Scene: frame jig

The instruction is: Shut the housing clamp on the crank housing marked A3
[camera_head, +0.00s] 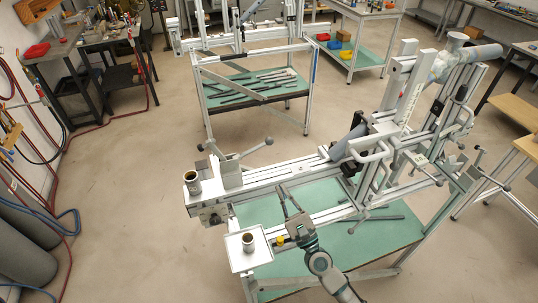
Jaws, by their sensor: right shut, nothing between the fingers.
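The jig (268,184) stands in the middle and right, a pale frame on legs over a green shelf. At its left end a clamp-like block (229,170) carries a long lever with a ball knob (268,142), slanting up to the right. No A3 mark is readable, so I cannot tell for sure which part is the housing clamp or the crank housing. My right gripper (289,200) comes up from the bottom, shut and empty, near the front of the jig's long rail. It appears apart from the lever. My left gripper is out of view.
A dark-rimmed cup (192,183) stands on the jig's left end. A small white tray (234,263) with another cup (248,242) sits in front. More levers and clamps (478,158) crowd the right side.

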